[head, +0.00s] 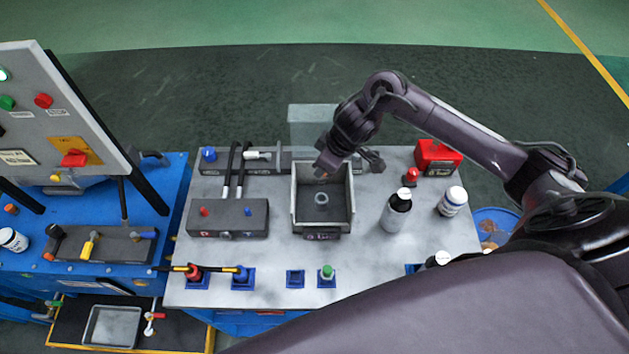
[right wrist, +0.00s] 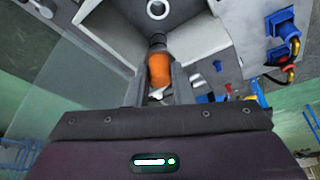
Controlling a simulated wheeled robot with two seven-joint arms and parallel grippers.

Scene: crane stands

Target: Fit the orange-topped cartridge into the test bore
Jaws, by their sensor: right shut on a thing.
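The orange-topped cartridge (right wrist: 159,70) is between the fingers of my right gripper (right wrist: 159,80), which is shut on it. Its dark lower end points toward the test bore (right wrist: 157,9), a pale ring in the floor of an open grey box. In the head view the bore (head: 321,199) lies inside the box (head: 323,219), and my right gripper (head: 322,168) is over the box's back part. The cartridge tip is apart from the ring in the wrist picture. The arm mostly hides the cartridge in the head view. My left gripper is not in view.
A grey block with rods (head: 228,218) stands left of the box. A silver bottle (head: 396,211), a white jar (head: 452,201) and a red box (head: 437,157) stand to the right. Blue sockets line the front edge, one with a green-topped piece (head: 327,271).

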